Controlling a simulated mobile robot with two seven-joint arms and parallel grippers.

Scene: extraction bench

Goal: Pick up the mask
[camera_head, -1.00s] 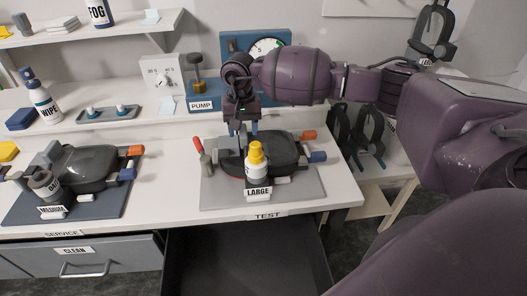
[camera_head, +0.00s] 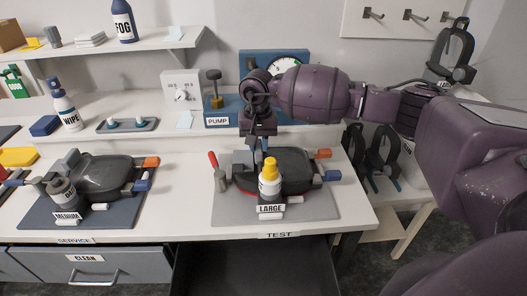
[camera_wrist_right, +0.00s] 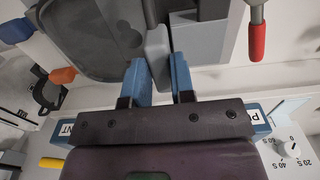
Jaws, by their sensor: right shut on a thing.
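The mask (camera_head: 288,163) lies on the grey mat marked TEST, a dark visor with a red edge, orange and blue side parts and a LARGE label. A bottle with a yellow cap (camera_head: 269,178) stands in front of its visor. My right gripper (camera_head: 257,147) points down at the mask's back left. In the right wrist view its blue fingers (camera_wrist_right: 160,80) are shut on a grey block (camera_wrist_right: 157,52) beside the dark visor (camera_wrist_right: 95,35). The mask appears to rest on the mat. My left gripper is not in view.
Another mask (camera_head: 105,172), labelled MEDIUM, lies on a dark mat at left. The pump box (camera_head: 219,110) and gauge stand behind the right gripper. An open drawer (camera_head: 255,268) lies below the bench front. Bench between the mats is clear.

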